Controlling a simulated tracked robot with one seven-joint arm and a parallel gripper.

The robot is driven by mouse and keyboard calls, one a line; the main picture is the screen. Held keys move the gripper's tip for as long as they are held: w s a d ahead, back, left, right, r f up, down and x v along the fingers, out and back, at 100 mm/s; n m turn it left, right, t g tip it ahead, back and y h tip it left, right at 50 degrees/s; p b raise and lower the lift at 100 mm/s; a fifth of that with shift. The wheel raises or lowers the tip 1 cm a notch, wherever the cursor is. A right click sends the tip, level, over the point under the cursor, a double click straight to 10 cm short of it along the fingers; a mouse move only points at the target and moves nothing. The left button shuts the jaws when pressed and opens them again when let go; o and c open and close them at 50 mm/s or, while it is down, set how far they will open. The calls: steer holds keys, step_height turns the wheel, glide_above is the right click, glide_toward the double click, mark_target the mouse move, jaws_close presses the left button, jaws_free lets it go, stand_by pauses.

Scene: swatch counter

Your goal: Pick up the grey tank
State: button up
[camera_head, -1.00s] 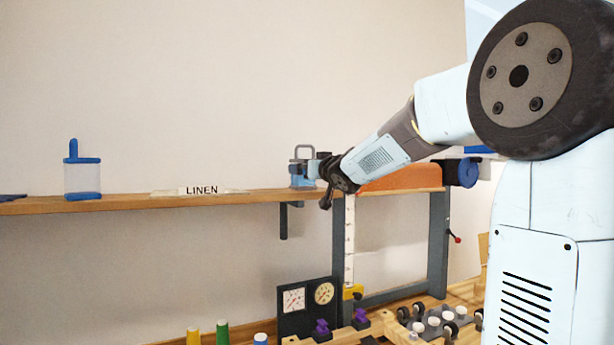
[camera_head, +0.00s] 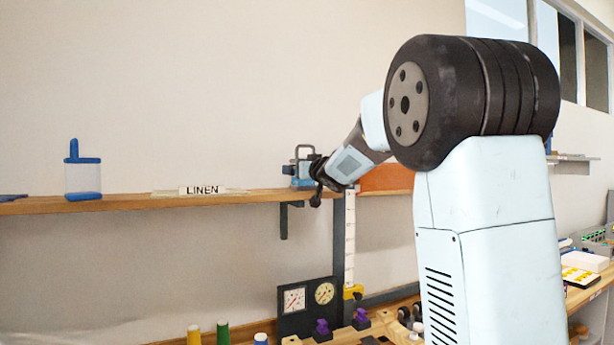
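A small tank with a grey looped handle on top (camera_head: 303,152) stands on the wall shelf, right of the picture's middle. Its lower part looks bluish, and its right side is hidden by my gripper. My gripper (camera_head: 317,172) is at the tank's right side, small and dark in this view. I cannot tell whether its fingers are around the tank or only beside it. A second tank, clear with a blue lid and base (camera_head: 83,175), stands far left on the shelf.
The wooden shelf (camera_head: 240,197) carries a LINEN label (camera_head: 201,190), with free room around it. Below are a gauge panel (camera_head: 307,305), purple-topped pieces (camera_head: 361,317) and coloured spools (camera_head: 222,332). A grey upright post (camera_head: 338,240) stands under my forearm.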

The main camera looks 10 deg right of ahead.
steer(key=shift+c, duration=0.2)
steer(key=c, duration=1.2)
steer(key=r, duration=0.3)
steer(key=shift+s+r, duration=0.25)
steer(key=shift+r, duration=0.15)
steer(key=s+a+r, duration=0.5)
steer(key=s+r, duration=0.4)
steer(key=s, duration=0.3)
steer(key=shift+s, duration=0.2)
steer(key=shift+r, duration=0.1)
